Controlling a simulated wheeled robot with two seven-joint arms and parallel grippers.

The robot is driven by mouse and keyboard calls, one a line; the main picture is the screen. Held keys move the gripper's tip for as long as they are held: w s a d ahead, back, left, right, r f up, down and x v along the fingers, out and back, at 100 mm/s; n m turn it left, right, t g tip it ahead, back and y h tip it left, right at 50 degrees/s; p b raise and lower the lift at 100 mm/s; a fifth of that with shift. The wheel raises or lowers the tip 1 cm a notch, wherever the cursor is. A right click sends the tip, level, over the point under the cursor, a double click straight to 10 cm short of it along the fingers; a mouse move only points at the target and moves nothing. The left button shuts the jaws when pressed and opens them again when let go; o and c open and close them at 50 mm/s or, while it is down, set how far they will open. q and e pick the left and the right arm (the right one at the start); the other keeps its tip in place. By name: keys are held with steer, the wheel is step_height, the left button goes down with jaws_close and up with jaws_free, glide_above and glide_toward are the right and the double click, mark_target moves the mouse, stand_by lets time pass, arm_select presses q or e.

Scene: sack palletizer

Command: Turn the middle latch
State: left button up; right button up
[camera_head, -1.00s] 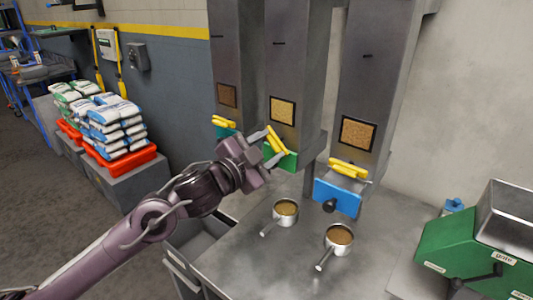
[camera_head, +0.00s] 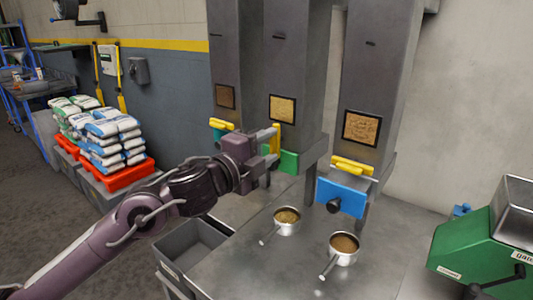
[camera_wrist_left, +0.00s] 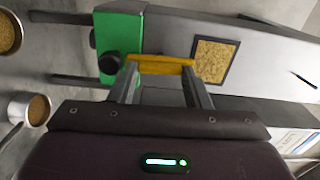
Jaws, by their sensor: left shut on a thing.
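The middle latch (camera_head: 277,137) is a yellow bar on the front of the middle hopper (camera_head: 292,65), just above its green block (camera_head: 289,162). It stands about upright, in line with the hopper. In the left wrist view the yellow latch (camera_wrist_left: 163,66) lies between my finger ends, beside the green block (camera_wrist_left: 119,42). My left gripper (camera_head: 273,146) is shut on the latch, and its fingers partly hide it. My right gripper is not in view.
Left and right hoppers have level yellow latches (camera_head: 221,124) (camera_head: 352,166). A blue block (camera_head: 341,197) is under the right one. Two filled pans (camera_head: 287,228) (camera_head: 343,258) sit on the metal table (camera_head: 300,270). A green machine (camera_head: 470,245) stands at right, stacked sacks (camera_head: 110,140) at left.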

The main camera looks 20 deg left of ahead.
arm_select(q)
steer(key=shift+m, duration=0.3)
